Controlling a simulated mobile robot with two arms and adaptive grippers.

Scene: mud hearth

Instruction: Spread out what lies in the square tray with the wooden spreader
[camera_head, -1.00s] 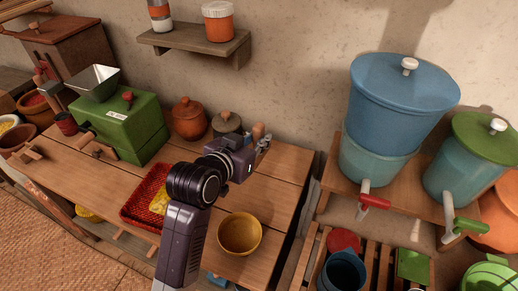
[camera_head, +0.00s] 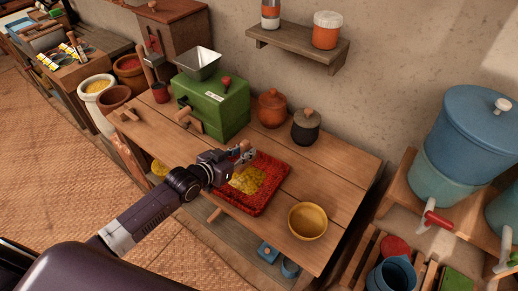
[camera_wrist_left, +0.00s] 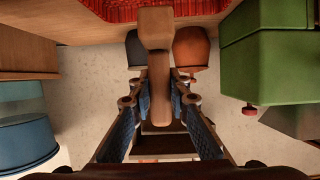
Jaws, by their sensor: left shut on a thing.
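The square red tray (camera_head: 277,186) lies on the wooden table, with a yellow heap (camera_head: 247,180) in its middle. My left gripper (camera_head: 236,158) is at the tray's back left side and covers part of its rim. It is shut on the wooden spreader (camera_head: 246,149), of which only a small part shows in the head view. In the left wrist view the spreader (camera_wrist_left: 155,28) stands between the fingers (camera_wrist_left: 160,95), its block end overlapping the edge of the red tray (camera_wrist_left: 205,10). I cannot tell whether it touches the tray. My right gripper is not in view.
A yellow bowl (camera_head: 307,221) stands right of the tray. A green mill (camera_head: 215,105), an orange pot (camera_head: 272,107) and a dark lidded pot (camera_head: 306,126) stand behind it. The table is bare between the tray and these pots. Blue water vessels (camera_head: 470,140) are at right.

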